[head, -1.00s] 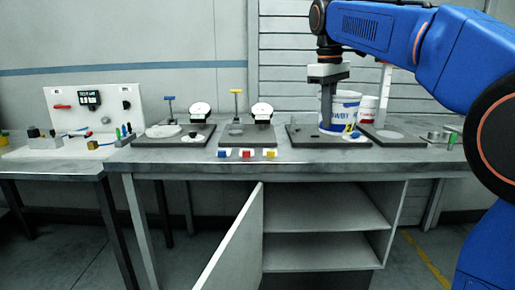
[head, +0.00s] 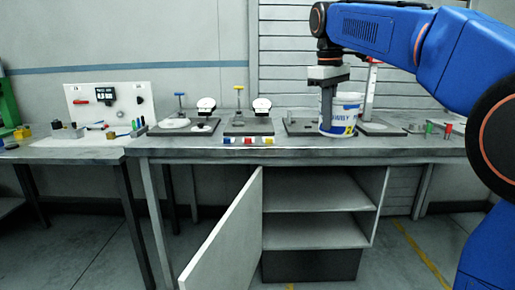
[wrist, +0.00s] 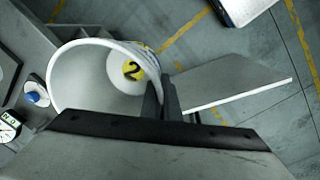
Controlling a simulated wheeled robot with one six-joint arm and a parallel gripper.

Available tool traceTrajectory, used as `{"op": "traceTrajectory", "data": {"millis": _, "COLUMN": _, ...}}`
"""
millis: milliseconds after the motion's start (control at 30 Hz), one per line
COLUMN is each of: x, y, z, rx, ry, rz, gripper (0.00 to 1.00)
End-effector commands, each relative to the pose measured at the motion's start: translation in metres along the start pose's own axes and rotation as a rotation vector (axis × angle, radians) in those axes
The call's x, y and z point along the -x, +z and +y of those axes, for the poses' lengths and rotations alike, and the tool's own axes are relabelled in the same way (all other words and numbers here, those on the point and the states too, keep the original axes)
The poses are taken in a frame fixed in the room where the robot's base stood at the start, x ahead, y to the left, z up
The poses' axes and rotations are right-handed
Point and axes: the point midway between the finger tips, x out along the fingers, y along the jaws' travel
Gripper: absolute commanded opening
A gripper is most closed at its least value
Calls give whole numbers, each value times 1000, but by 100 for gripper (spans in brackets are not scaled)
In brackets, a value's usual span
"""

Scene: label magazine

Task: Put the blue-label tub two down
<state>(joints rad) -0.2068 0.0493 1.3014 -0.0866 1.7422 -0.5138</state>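The white tub (head: 346,108) with a blue label is upright at the right part of the bench in the head view. In the wrist view its round open mouth (wrist: 75,85) faces me, with a yellow disc marked 2 inside. My gripper (head: 328,112) points down at the tub's left side. In the wrist view its fingers (wrist: 160,103) are closed on the tub's wall at the rim. Floor shows around the tub there, so it seems held off the bench's front edge. The outer finger is partly hidden.
Below the bench (head: 200,148) is an open cabinet with two shelves (head: 312,190); its white door (head: 228,235) swings out to the front left. Dark pads, gauges and small coloured blocks (head: 246,140) stand on the bench. A side table (head: 65,152) is at left.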

Motion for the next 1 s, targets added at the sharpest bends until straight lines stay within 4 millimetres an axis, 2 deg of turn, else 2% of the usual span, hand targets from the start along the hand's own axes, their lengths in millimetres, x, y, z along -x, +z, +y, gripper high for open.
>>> {"op": "traceTrajectory", "data": {"millis": 267, "x": -29, "y": 0, "z": 2, "rx": -25, "ry": -2, "rz": -5, "gripper": 0}}
{"op": "traceTrajectory", "data": {"millis": 433, "x": -55, "y": 0, "z": 4, "rx": -50, "ry": -2, "rz": -9, "gripper": 0}}
{"op": "traceTrajectory", "data": {"millis": 567, "x": -85, "y": 0, "z": 6, "rx": -76, "ry": -2, "rz": -12, "gripper": 0}}
{"op": "traceTrajectory", "data": {"millis": 667, "x": -118, "y": 0, "z": 8, "rx": -105, "ry": -3, "rz": -17, "gripper": 0}}
{"op": "traceTrajectory", "data": {"millis": 1000, "x": -266, "y": 0, "z": 17, "rx": -241, "ry": -4, "rz": -31, "gripper": 0}}
